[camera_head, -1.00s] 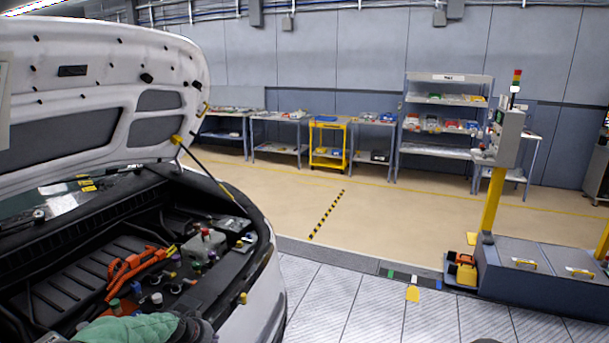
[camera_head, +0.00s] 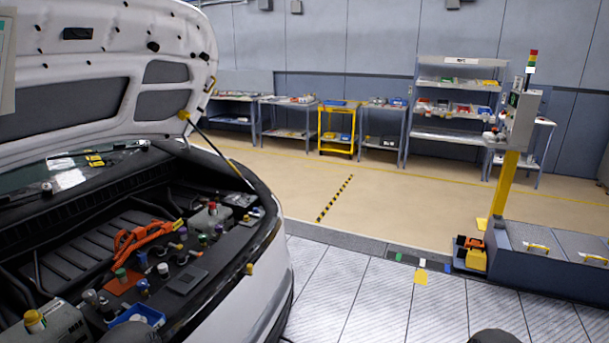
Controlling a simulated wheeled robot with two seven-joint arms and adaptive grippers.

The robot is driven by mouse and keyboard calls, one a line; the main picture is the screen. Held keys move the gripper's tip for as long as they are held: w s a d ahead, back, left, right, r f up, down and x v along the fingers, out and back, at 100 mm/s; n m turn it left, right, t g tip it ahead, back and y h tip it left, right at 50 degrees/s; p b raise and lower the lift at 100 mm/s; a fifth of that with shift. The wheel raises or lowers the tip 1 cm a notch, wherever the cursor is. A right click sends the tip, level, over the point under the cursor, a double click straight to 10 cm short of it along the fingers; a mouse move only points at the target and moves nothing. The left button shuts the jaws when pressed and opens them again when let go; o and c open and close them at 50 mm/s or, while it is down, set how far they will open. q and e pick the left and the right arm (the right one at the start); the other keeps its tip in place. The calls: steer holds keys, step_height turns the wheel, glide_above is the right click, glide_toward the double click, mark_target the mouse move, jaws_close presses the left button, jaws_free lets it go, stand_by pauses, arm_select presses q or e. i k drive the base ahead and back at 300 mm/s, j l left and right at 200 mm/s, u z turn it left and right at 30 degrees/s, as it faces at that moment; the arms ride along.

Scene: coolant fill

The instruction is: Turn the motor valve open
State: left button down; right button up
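The open engine bay of a white car fills the left of the head view. A yellow cap (camera_head: 34,317) sits on a grey unit at the lower left. An orange hose or cable (camera_head: 140,239) runs behind the fittings. I cannot tell which part is the motor valve. Neither gripper shows; only dark rounded parts, perhaps mine, show at the bottom edge.
The raised hood (camera_head: 100,80) hangs over the bay, with a strut (camera_head: 225,160) at its right side. A blue tray (camera_head: 138,314) sits at the bay's front. A control post (camera_head: 505,180) stands at the right. The floor between is clear.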

mark_target(89, 296)
steer(key=u, duration=2.5)
